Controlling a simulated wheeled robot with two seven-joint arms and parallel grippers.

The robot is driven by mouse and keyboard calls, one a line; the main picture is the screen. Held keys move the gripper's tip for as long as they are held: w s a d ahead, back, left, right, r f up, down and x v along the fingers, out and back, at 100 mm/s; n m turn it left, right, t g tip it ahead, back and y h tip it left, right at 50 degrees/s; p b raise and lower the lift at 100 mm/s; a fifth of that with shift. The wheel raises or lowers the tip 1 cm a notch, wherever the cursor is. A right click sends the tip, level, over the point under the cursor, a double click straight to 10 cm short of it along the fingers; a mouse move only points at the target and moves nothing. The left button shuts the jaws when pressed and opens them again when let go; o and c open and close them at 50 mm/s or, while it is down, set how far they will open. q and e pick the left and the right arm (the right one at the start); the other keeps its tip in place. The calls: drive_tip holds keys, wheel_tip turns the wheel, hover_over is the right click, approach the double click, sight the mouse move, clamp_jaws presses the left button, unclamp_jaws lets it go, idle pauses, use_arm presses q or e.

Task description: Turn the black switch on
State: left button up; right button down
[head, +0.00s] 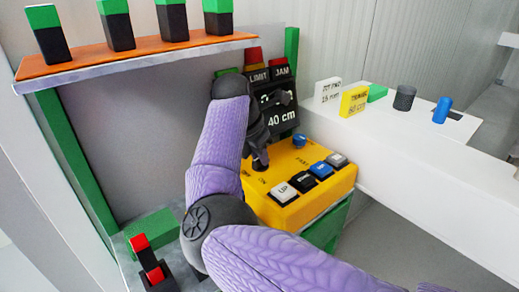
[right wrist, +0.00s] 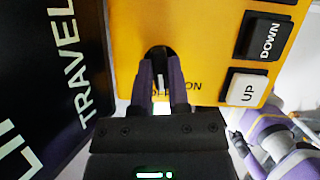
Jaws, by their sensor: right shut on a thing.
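The black switch (right wrist: 158,53) sits in a dark slot on the yellow control box, near printed lettering that ends in "ON". My right gripper (head: 260,160) reaches down to the left part of the yellow box (head: 328,187). Its two fingers (right wrist: 161,88) are shut on the black switch, one on each side. In the head view the fingers and hand mostly hide the switch. At the right of the right wrist view, part of my purple arm shows with a small dark end, perhaps my left gripper (right wrist: 240,144); its jaws cannot be made out.
White UP (head: 284,192), black DOWN (head: 303,182) and other buttons line the box's front; a blue knob (head: 300,140) is behind. A "40 cm" display (head: 281,117) stands behind. A shelf (head: 130,58) with green-black blocks is upper left, a white counter (head: 400,135) right.

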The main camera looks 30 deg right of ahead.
drive_tip(key=shift+r+n+t+p, duration=0.25)
drive_tip(key=shift+n+t+p, duration=0.15)
drive_tip(key=shift+n+p, duration=0.4)
drive_tip(key=shift+s+n+t+p, duration=0.1)
drive_tip(key=shift+n+t+p, duration=0.3)
drive_tip(key=shift+n+p, duration=0.45)
drive_tip(key=n+y+p, duration=0.1)
drive_tip(key=n, duration=0.2)
drive_tip(key=shift+f+n+t+p, duration=0.1)
drive_tip(key=shift+n+t+p, duration=0.25)
drive_tip(key=shift+t+p, duration=0.05)
drive_tip(key=shift+f+n+t+y+p, duration=0.1)
drive_tip(key=shift+n+t+y+p, duration=0.3)
drive_tip(key=shift+n, duration=0.5)
use_arm(q)
drive_tip(key=w+d+r+t, duration=0.1)
drive_tip(key=w+d+r, duration=0.2)
drive_tip(key=r, duration=0.4)
drive_tip(key=shift+w+h+p, duration=0.15)
drive_tip(key=shift+h+p, duration=0.15)
drive_tip(key=shift+p, duration=0.05)
use_arm(e)
drive_tip(key=shift+d+n, duration=0.1)
drive_tip(key=shift+n, duration=0.5)
drive_tip(key=shift+f+y, duration=0.1)
drive_tip(key=shift+y, duration=0.2)
use_arm(q)
drive_tip(key=shift+s, duration=0.25)
